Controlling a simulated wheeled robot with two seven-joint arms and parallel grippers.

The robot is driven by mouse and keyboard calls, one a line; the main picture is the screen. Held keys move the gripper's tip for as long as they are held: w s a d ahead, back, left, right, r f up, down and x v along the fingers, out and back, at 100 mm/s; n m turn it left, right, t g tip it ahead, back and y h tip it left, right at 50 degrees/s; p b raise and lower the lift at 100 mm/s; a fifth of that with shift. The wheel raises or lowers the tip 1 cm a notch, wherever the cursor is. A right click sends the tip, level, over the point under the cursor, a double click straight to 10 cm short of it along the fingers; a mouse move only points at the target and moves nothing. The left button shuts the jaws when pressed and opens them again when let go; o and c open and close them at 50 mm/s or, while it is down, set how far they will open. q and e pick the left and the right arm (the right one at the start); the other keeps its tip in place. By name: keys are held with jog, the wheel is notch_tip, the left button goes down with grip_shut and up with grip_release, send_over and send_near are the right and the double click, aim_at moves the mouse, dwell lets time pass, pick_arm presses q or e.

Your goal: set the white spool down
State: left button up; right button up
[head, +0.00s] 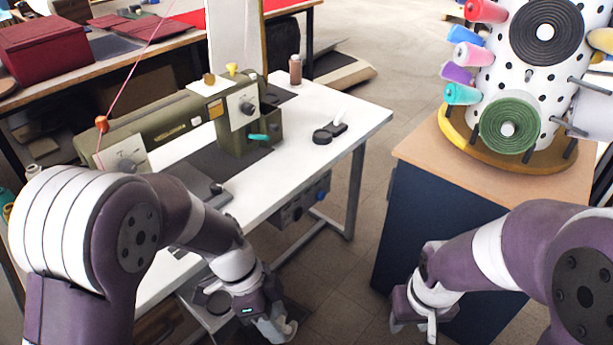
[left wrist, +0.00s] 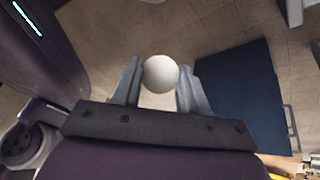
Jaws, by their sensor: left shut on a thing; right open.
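The white spool (left wrist: 160,74) shows as a round pale end between the two grey fingers of my left gripper (left wrist: 159,84) in the left wrist view. The fingers are shut on it, one on each side, and bare floor lies beyond. In the head view my left gripper (head: 279,326) hangs low in front of the sewing table, near the bottom edge. The spool is hard to tell from the pale fingers there. My right gripper (head: 418,318) is open and appears empty, low in front of the blue cabinet.
A white sewing table (head: 335,110) carries a green sewing machine (head: 170,125), a small brown spool (head: 295,69) and a black object (head: 323,136). A wood-topped blue cabinet (head: 410,215) bears a white perforated rack (head: 500,85) with coloured spools. Its front left top (head: 440,160) is clear.

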pick_arm(q)
jog(key=w+a+f+n+t, duration=0.1)
jog(key=w+a+n+t, duration=0.3)
jog(key=w+n, duration=0.7)
jog(key=w+a+f+n+t+y, duration=0.2)
jog(key=w+a+n+t, duration=0.15)
jog(key=a+n, duration=0.5)
notch_tip(320, 180, up, 8)
jog(key=w+m+p, duration=0.2)
jog(key=w+p, duration=0.1)
jog(key=p, duration=0.9)
jog(key=s+f, duration=0.4)
jog(key=shift+a+f+g, duration=0.25)
jog(key=shift+a+g, duration=0.05)
jog(key=shift+g, duration=0.15)
